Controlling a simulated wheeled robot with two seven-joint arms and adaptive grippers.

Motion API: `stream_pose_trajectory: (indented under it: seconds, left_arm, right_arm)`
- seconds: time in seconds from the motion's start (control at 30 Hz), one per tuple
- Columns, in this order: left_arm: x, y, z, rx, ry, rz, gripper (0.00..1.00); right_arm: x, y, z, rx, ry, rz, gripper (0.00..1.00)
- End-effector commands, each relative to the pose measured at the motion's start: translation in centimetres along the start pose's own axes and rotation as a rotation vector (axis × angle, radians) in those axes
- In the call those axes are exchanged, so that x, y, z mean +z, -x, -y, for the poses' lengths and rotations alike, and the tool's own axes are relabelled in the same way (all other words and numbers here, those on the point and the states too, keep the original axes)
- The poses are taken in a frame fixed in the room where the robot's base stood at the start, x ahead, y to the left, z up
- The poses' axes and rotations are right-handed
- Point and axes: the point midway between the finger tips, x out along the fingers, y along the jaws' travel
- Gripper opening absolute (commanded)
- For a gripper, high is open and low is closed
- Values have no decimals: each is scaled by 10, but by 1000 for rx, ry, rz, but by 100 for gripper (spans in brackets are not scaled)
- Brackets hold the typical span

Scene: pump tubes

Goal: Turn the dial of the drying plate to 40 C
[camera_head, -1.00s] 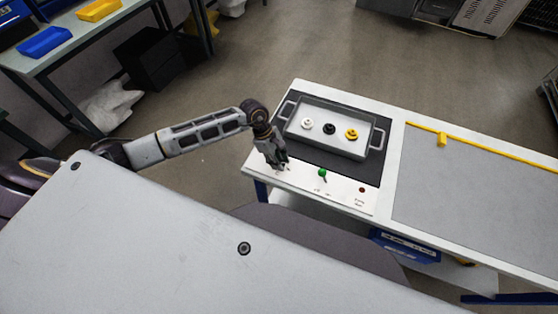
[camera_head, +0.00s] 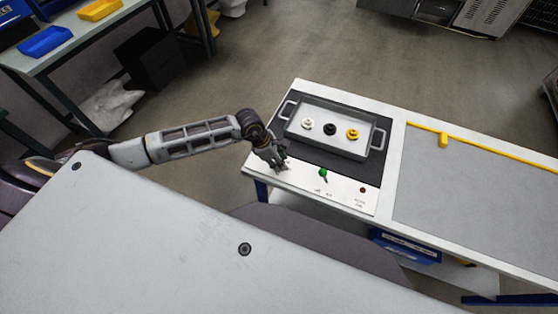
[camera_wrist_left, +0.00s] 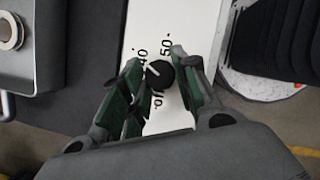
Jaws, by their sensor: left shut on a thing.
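The drying plate's white control strip (camera_head: 335,192) runs along the front of the plate. In the left wrist view its black dial (camera_wrist_left: 160,77) has a white pointer line and printed marks "off", "40" and "50" around it. The pointer slants up and left, toward the side of the "40"; whether it lines up exactly I cannot tell. My left gripper (camera_head: 281,168) is over the left end of the strip and hides the dial in the head view. In the left wrist view the gripper (camera_wrist_left: 158,68) has its green-padded fingers shut on the dial. My right gripper is not in view.
A grey tray (camera_head: 307,144) with white, black and yellow parts lies on the plate's dark surface. A green knob (camera_head: 323,173) and a small red light (camera_head: 362,190) are farther right on the strip. A grey mat with yellow edging (camera_head: 475,185) covers the right of the table.

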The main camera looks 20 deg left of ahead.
Motion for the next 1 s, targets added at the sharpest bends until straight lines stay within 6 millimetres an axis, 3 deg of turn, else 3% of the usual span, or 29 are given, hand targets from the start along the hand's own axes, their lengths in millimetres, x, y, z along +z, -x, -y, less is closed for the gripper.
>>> stream_pose_trajectory:
  seconds: [0.5,0.53,0.67,1.0]
  left_arm:
    - [0,1,-1,9,17,-1,6]
    - [0,1,-1,9,17,-1,32]
    - [0,1,0,8,17,-1,49]
    - [0,0,0,8,16,0,51]
  right_arm:
    - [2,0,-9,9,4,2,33]
    - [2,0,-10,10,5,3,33]
    - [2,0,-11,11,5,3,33]
    - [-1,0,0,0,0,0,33]
